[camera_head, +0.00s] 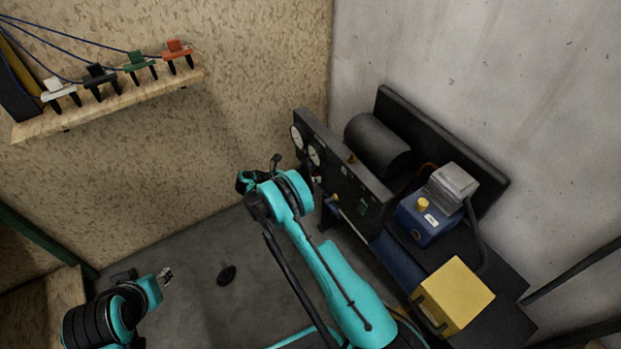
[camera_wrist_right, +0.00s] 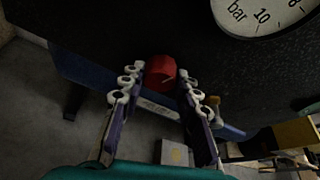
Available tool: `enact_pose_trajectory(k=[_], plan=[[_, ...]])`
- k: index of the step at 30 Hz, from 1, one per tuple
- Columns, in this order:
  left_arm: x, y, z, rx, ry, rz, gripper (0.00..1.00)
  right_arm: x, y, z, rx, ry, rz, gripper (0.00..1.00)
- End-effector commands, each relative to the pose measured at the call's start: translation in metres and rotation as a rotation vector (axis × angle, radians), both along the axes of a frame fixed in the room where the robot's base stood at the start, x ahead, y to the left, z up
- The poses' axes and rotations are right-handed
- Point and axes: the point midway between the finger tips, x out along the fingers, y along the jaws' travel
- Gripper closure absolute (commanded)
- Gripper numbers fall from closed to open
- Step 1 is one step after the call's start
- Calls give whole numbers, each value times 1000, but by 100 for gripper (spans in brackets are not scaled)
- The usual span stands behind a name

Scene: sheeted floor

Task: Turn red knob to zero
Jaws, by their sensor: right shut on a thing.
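The red knob (camera_wrist_right: 160,72) is on the dark panel (camera_wrist_right: 110,40) in the right wrist view. It sits between the fingertips of my right gripper (camera_wrist_right: 160,80), which is shut on it. In the head view my right gripper (camera_head: 276,162) is at the panel's left end, and the knob is hidden there. My left gripper (camera_head: 166,276) is at the lower left, away from the panel; its fingers are too small to judge.
A white gauge marked "bar" (camera_wrist_right: 262,14) is beside the knob. The machine carries a dark cylinder (camera_head: 377,145), a blue unit (camera_head: 427,222) and a yellow box (camera_head: 455,297). A wooden shelf (camera_head: 112,104) with several coloured clamps hangs on the left wall. Grey floor lies open between.

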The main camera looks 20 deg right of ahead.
Motion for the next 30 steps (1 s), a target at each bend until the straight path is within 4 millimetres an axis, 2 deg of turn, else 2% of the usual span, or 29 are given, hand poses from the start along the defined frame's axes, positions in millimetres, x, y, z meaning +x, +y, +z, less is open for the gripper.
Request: enact_pose_trajectory(k=[9,25,26,27,30], plan=[[0,0,0,0,0,0,64,1,-2,0,-18,111,-1,97],[0,0,0,0,0,0,64,1,-2,0,-20,131,-1,97],[0,0,0,0,0,0,64,1,-2,0,-20,131,-1,61],[0,0,0,0,0,0,64,1,-2,0,-20,131,-1,50],[0,0,0,0,0,0,64,1,-1,0,-20,131,-1,47]])
